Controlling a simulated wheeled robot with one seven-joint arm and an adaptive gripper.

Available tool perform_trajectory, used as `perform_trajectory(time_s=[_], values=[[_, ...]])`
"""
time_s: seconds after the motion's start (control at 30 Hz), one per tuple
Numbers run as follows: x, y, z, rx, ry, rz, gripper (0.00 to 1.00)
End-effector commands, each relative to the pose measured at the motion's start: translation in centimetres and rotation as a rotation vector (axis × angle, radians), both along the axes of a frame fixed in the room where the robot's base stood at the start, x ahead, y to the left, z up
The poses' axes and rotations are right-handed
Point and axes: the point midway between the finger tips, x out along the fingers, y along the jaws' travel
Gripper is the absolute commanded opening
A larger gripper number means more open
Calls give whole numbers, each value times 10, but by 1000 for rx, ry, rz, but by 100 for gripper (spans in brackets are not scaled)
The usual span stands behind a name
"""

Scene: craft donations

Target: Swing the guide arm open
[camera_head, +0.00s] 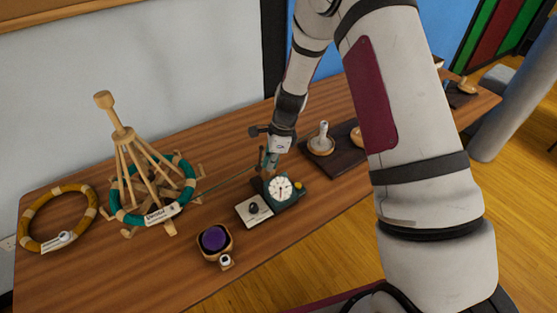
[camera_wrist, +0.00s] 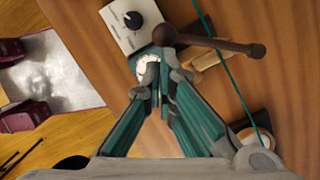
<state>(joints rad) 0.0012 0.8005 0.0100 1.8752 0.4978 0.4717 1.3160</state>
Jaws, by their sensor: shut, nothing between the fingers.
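A yarn meter with a white dial (camera_head: 281,187) stands on the wooden table, with a pale control plate (camera_head: 254,210) next to it. In the wrist view, a dark brown rod with a ball end (camera_wrist: 225,45), which looks like the guide arm, runs right from a thick rounded end just beyond my fingertips. Whether they touch it, I cannot tell. My gripper (camera_wrist: 164,80) is shut and empty, its fingers hiding part of the dial (camera_wrist: 149,68). In the head view my gripper (camera_head: 268,162) is low, just behind the meter; the rod is not clear there.
A teal yarn strand (camera_wrist: 232,77) crosses near the rod. A wooden swift (camera_head: 122,134) with a teal skein (camera_head: 117,207) stands left, beside a mustard ring (camera_head: 30,214). A bowl with a purple top (camera_head: 214,239) sits in front. A dark board (camera_head: 333,164) lies right.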

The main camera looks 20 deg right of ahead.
Motion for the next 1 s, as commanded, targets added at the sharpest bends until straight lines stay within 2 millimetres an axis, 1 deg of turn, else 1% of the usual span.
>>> perform_trajectory(time_s=[0.03,0.2,0.5,0.8,1.0], values=[[-1,6,0,-1,0,-41,0],[0,22,-1,-1,0,-202,0],[8,50,-1,-1,-1,-486,0],[22,71,-1,-1,-1,-744,0],[30,79,-1,-1,-1,-869,0]])
